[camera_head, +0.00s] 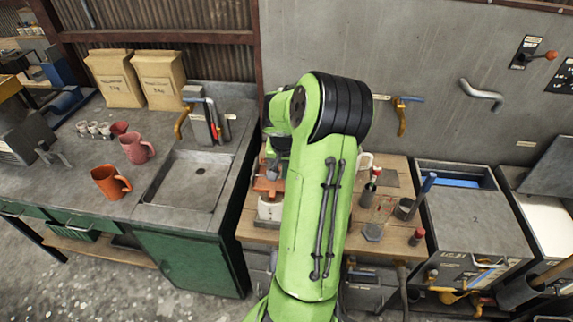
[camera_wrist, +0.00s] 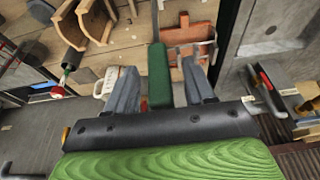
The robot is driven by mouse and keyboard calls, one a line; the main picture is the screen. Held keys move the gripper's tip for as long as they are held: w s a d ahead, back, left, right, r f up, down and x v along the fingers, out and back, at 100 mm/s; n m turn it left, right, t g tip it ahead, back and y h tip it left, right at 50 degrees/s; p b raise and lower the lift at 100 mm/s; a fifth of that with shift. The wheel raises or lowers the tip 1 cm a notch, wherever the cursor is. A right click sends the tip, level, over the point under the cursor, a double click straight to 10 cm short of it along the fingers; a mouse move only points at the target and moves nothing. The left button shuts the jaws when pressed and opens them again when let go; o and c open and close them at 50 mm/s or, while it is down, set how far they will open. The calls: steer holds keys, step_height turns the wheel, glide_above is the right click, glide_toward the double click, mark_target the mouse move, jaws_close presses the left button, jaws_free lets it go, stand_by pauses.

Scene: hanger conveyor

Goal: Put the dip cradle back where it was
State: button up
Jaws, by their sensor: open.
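In the wrist view my gripper (camera_wrist: 161,88) is open, its two grey fingers apart. A dark green upright block (camera_wrist: 159,72) stands between them, with gaps showing on both sides. Just beyond it is an orange-red piece (camera_wrist: 190,38) with a thin metal wire frame, perhaps the dip cradle; I cannot tell whether the green block is joined to it. In the head view an orange-red piece (camera_head: 268,187) shows above a whitish block (camera_head: 269,209) on the wooden bench, left of my green arm. My arm hides the gripper in the head view.
The wooden bench (camera_head: 397,240) holds a white mug (camera_head: 365,161) and small tools. A grey sink (camera_head: 187,182), an orange mug (camera_head: 109,182) and a pink mug (camera_head: 136,148) are on the left counter. A grey tank (camera_head: 465,222) stands right; wall hooks (camera_head: 402,115) hang behind.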

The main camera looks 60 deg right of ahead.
steer(key=shift+r, duration=0.1)
steer(key=v, duration=1.2)
